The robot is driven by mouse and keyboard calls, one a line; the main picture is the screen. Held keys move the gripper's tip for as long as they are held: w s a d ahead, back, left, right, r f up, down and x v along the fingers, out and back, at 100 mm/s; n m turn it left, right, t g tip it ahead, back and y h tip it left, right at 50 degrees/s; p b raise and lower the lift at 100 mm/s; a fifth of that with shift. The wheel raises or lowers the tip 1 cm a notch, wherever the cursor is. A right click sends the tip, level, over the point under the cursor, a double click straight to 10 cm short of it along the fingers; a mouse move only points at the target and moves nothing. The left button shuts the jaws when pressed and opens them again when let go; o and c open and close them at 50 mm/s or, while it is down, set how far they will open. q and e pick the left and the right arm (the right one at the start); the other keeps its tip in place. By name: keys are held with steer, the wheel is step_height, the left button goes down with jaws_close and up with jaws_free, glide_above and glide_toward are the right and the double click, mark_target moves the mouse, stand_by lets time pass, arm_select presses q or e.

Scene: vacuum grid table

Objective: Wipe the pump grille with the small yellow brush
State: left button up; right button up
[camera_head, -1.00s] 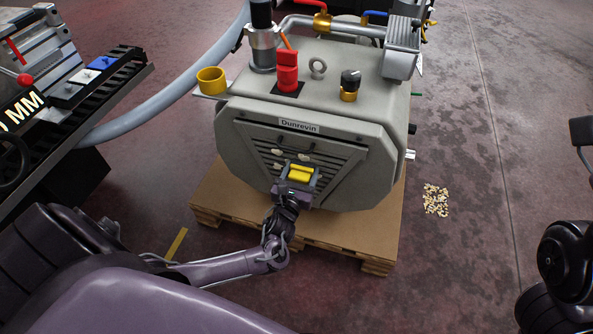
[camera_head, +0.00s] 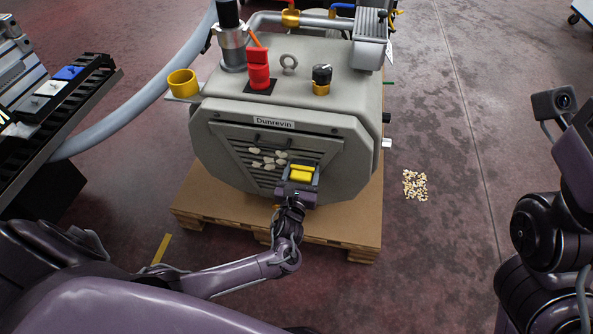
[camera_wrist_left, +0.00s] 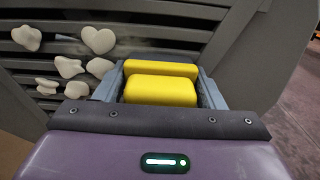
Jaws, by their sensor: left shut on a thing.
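The pump grille (camera_head: 236,141) is a slatted panel on the front of the grey pump (camera_head: 345,145) labelled Dunrevin. Several white bits (camera_head: 268,158) sit on its middle slats; they also show at the left of the left wrist view (camera_wrist_left: 70,66). My left gripper (camera_head: 301,175) is shut on the small yellow brush (camera_head: 300,173), at the lower right of the grille and right of the bits. In the left wrist view the yellow brush (camera_wrist_left: 160,90) lies between the grey fingers. Its bristles are hidden, so contact with the slats cannot be told.
The pump stands on a wooden pallet (camera_head: 340,229). A yellow cup (camera_head: 182,84) sticks out at its upper left, with a grey hose (camera_head: 120,126) behind. A pile of pale bits (camera_head: 415,185) lies on the floor to the right. My right arm is at the right edge.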

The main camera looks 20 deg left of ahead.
arm_select(q)
steer(key=shift+r+p, duration=0.85)
steer(key=shift+s+a+p, duration=0.2)
steer(key=shift+a+p, duration=0.2)
steer(key=shift+a, duration=0.6)
steer(key=shift+s+a+p, duration=0.25)
steer(key=shift+a+p, duration=0.15)
steer(key=shift+a, duration=0.6)
steer(key=shift+s+a+p, duration=0.2)
steer(key=shift+a+p, duration=0.2)
steer(key=shift+a, duration=0.6)
steer(key=shift+s+a+f+p, duration=0.1)
steer(key=shift+s+a+p, duration=0.1)
steer(key=shift+a, duration=0.55)
steer(key=shift+s+a+r+p, duration=0.1)
steer(key=shift+s+a+p, duration=0.05)
steer(key=shift+a, duration=0.55)
steer(key=shift+s+a+f+p, duration=0.1)
steer(key=shift+s+a+p, duration=0.1)
steer(key=shift+a, duration=0.55)
steer(key=p, duration=0.3)
glide_toward(269, 154)
steer(key=shift+w, duration=0.25)
steer(key=shift+f, duration=0.1)
